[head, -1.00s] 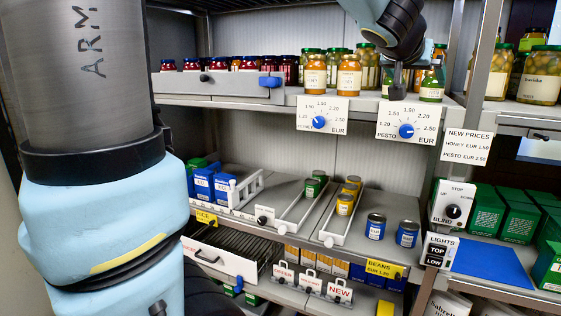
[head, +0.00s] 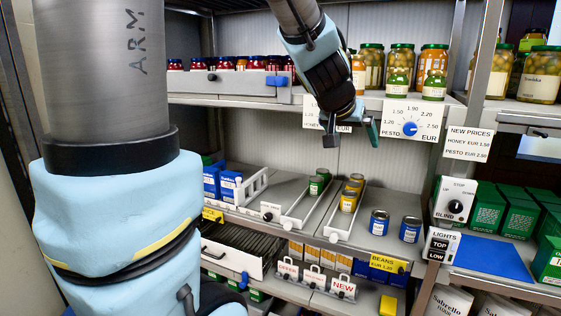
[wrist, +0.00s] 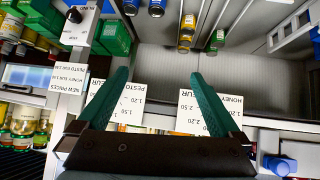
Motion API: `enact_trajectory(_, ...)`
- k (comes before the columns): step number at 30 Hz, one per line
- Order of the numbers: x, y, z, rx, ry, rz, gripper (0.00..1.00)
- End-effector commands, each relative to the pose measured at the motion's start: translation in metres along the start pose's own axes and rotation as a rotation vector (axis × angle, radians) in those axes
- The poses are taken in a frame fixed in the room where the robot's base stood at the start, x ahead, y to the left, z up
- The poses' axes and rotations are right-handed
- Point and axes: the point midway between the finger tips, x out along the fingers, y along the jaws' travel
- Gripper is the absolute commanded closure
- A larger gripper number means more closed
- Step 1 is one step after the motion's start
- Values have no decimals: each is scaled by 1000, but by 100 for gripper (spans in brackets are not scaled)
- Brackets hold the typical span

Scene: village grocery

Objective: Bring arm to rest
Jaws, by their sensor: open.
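My gripper (head: 351,138) hangs in front of the upper shelf's edge in the head view, pointing down. In the wrist view its two green fingers (wrist: 152,100) are spread wide with nothing between them. The pesto dial (head: 409,129) is just right of the gripper, with its blue knob pointing to the right. The honey price card (head: 311,112) is mostly hidden behind my arm. Both cards show upside down in the wrist view, the pesto card (wrist: 127,108) by one finger and the honey card (wrist: 200,118) by the other.
Jars (head: 400,62) stand on the upper shelf behind the gripper. Below are lanes with cans (head: 379,222), blue boxes (head: 229,186) and a wire drawer (head: 222,256). At right are a blind switch (head: 453,203) and green boxes (head: 487,209). Air before the lower back panel is free.

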Motion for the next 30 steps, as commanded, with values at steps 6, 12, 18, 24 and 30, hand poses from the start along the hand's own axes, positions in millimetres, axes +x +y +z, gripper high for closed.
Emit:
enact_trajectory(6,-3,-83,123,-169,-307,-107,0)
enact_trajectory(12,-35,-130,223,-324,-558,-220,0)
enact_trajectory(18,-56,-145,265,-391,-667,-280,0)
enact_trajectory(24,-58,-146,268,-396,-675,-285,0)
enact_trajectory(30,-58,-146,267,-395,-674,-285,0)
